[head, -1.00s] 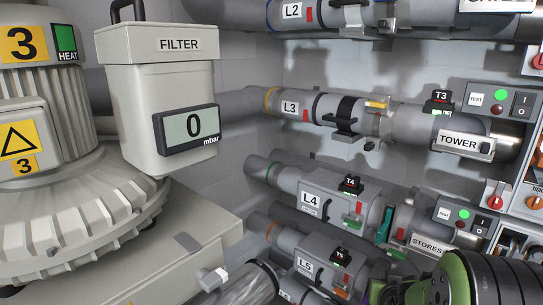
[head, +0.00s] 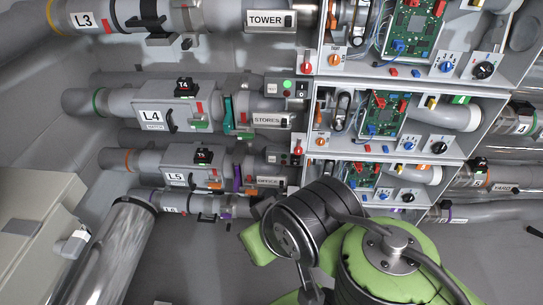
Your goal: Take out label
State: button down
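Several white name labels sit in holders on the pipes. The TOWER label (head: 265,19) is on the top pipe, and the STORES label (head: 266,120) is on the L4 pipe below it. A smaller label that seems to read OFFICE (head: 270,182) is on the L5 pipe. A YARD label (head: 503,188) is on a pipe at the far right. I cannot tell which one the task means. My green and black arm is folded at the bottom centre. My gripper cannot be made out.
Open cabinets with green circuit boards (head: 412,28), knobs and switches stand right of the pipes. Grey floor shows at the bottom between the tube and my arm.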

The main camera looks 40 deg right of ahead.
aim_at(260, 180)
jog(key=l+z, duration=0.1)
jog(key=z, duration=0.3)
jog(key=l+z, duration=0.1)
jog(key=z, duration=0.3)
